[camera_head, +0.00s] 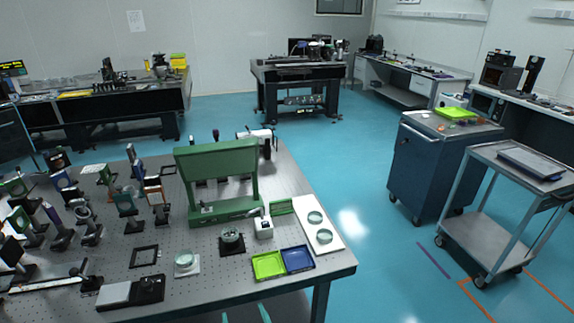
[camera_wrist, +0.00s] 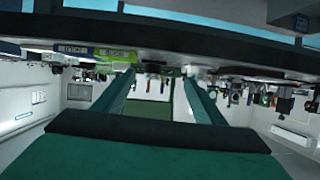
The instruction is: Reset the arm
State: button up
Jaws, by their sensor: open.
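My gripper (camera_wrist: 160,82) is open and empty, with its two teal fingers spread apart in the wrist view. In the head view only the two teal fingertips (camera_head: 245,314) show at the bottom edge, in front of the near edge of the optical table (camera_head: 215,245). The rest of my arm is out of the head view. The wrist view is upside down, with the table edge above the fingers. No object is between the fingers.
A green tray (camera_head: 268,265) and a blue tray (camera_head: 297,259) lie near the table's front right corner. A green frame (camera_head: 216,180) and several optical mounts stand behind. A blue cabinet (camera_head: 430,165) and a cart (camera_head: 487,235) stand right. Blue floor between is clear.

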jog(key=s+d+f+m+t+h, duration=0.1)
jog(key=s+d+f, duration=0.2)
jog(key=s, duration=0.4)
jog(key=s+d+f+m+h, duration=0.1)
jog(key=s+d+f+h, duration=0.15)
jog(key=s, duration=0.45)
jog(key=s+d+f+m+t+h, duration=0.1)
jog(key=s+d+f, duration=0.25)
jog(key=s, duration=0.35)
jog(key=d+r+v, duration=0.1)
jog(key=v, duration=1)
jog(key=shift+d+m, duration=0.2)
jog(key=shift+m, duration=0.1)
jog(key=shift+w+r, duration=0.1)
jog(key=shift+w, duration=0.05)
